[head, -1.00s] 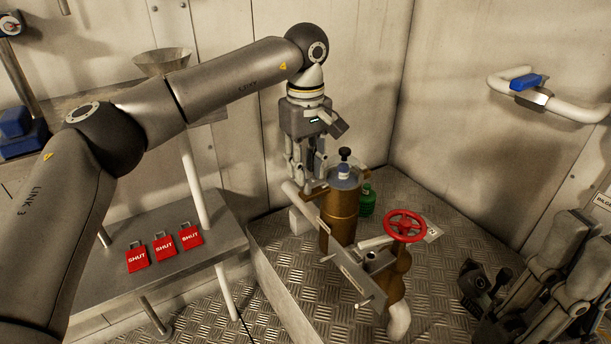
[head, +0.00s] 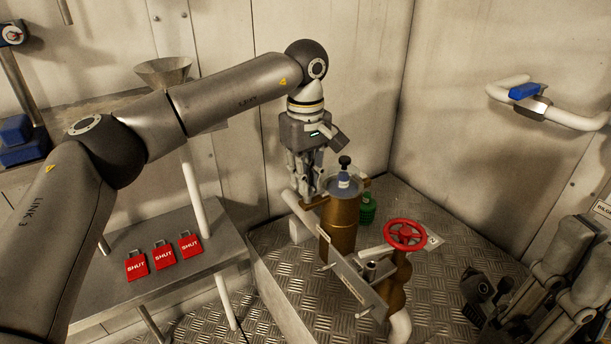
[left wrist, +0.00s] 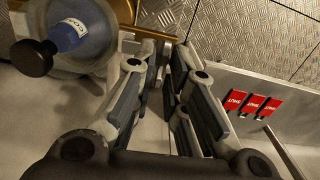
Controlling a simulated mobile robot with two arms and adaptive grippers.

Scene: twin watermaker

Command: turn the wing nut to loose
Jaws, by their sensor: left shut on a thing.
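My left gripper (head: 307,192) points down beside the brass canister (head: 343,224), at its left rear edge by a small brass lug (head: 316,201). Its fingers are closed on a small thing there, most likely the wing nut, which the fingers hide. In the left wrist view my left gripper (left wrist: 166,62) has its fingers close together at the brass bar (left wrist: 150,32), and the nut cannot be made out. The canister's lid with its blue-labelled part and black knob (left wrist: 33,57) is at the upper left. My right gripper (head: 487,287) is at the lower right, its jaws unclear.
A red handwheel (head: 405,235) and pipework stand right of the canister. A green bottle (head: 367,208) is behind it. Several red SHUT tags (head: 164,255) lie on the grey bench at left. A blue-handled valve (head: 524,91) is on the right wall.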

